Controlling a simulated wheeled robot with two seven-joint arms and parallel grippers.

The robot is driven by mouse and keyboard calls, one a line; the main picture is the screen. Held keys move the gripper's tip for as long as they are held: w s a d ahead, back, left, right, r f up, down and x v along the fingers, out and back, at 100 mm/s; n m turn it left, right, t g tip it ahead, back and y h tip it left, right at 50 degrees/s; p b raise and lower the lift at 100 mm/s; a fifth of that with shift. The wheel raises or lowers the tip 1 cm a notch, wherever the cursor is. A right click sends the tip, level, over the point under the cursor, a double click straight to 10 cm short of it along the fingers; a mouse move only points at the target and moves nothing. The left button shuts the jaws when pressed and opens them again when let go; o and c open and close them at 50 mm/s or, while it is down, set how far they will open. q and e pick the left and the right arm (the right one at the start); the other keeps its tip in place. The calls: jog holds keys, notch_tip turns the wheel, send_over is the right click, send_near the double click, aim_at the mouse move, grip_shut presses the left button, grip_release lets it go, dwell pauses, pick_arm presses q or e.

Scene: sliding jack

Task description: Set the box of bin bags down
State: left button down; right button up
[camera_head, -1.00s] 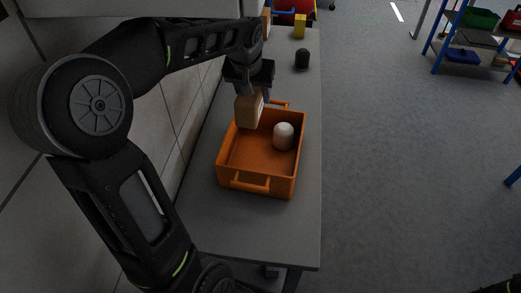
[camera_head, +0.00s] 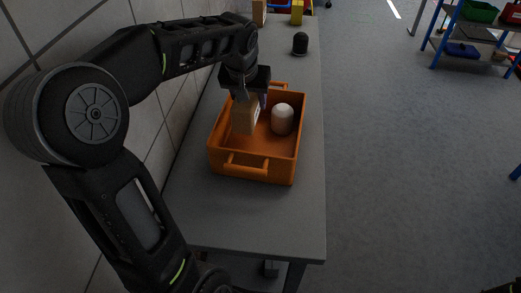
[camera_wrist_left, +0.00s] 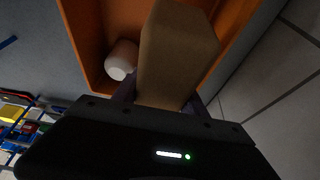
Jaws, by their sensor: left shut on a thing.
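The box of bin bags is a tan cardboard box (camera_head: 244,115), upright in the head view. It is inside or just over the left part of an orange tray (camera_head: 253,172). My left gripper (camera_head: 246,92) is shut on its upper part. The left wrist view also shows the box (camera_wrist_left: 176,55) between the fingers of my left gripper (camera_wrist_left: 162,100), with the orange tray (camera_wrist_left: 243,22) around it. Whether the box touches the tray floor is hard to tell. My right gripper is not in view.
A white rounded object (camera_head: 282,119) stands in the tray, right of the box. The tray sits on a long grey table (camera_head: 205,215) beside a tiled wall. A black rounded object (camera_head: 300,43) and a yellow item (camera_head: 297,12) stand farther back. Shelving with bins is at the far right.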

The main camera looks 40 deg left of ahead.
pick_arm(q)
jog(key=shift+r, duration=0.1)
send_over(251, 139)
jog(key=shift+w+f+p, duration=0.15)
jog(key=shift+f+p, duration=0.15)
jog(key=shift+f, duration=2.85)
jog(key=shift+f, duration=1.9)
jog(key=shift+f, duration=0.1)
jog(key=c, duration=0.6)
grip_release()
